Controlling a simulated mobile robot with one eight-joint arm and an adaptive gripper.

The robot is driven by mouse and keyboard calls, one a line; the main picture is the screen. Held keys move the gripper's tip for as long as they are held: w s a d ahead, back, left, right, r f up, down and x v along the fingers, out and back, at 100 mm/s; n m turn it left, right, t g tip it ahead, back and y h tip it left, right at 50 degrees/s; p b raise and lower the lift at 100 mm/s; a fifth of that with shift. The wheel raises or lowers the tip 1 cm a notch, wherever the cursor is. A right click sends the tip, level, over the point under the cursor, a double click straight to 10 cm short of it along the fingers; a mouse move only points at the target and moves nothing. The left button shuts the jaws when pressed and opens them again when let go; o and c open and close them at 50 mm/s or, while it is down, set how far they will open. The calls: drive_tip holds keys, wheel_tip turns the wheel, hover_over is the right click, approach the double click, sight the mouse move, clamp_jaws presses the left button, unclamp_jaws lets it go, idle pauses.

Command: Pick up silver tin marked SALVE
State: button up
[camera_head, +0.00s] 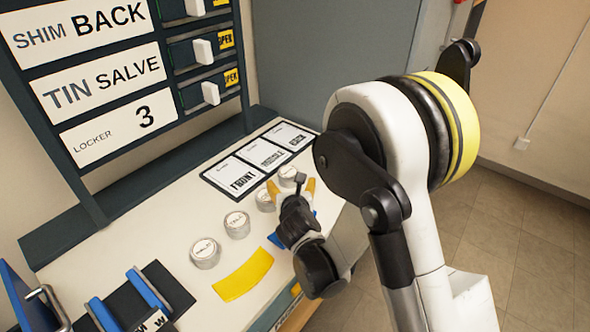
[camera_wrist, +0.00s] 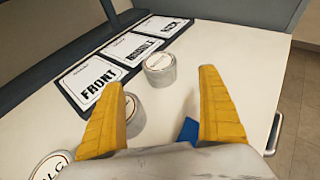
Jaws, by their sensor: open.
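Several silver tins stand in a row on the white bench top. The nearest tin (camera_head: 205,252) and the second (camera_head: 237,224) have lettering too small to read surely in the head view. The third tin (camera_head: 265,199) and the farthest tin (camera_head: 287,176) are by my gripper (camera_head: 291,187). I cannot tell which is marked SALVE. In the wrist view my gripper (camera_wrist: 162,82) is open, its yellow fingers wide apart. The farthest tin (camera_wrist: 159,69) shows beyond and between the fingertips. Another tin (camera_wrist: 133,117) is partly hidden by the left finger. A tin ending in "ALC" (camera_wrist: 50,165) is at lower left.
Cards marked FRONT (camera_head: 235,177), MIDDLE and BACK lie along the bench's back. A yellow piece (camera_head: 243,276) and blue-and-black holders (camera_head: 145,290) are at the near side.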

sight(289, 173)
drive_tip(key=b+x, duration=0.3)
drive_tip(key=x, duration=0.6)
drive_tip(key=shift+w+a+f, duration=0.15)
drive_tip(key=shift+w, duration=0.5)
drive_tip(key=shift+c, duration=0.4)
drive_tip(key=c, duration=1.3)
drive_tip(key=shift+c, duration=0.2)
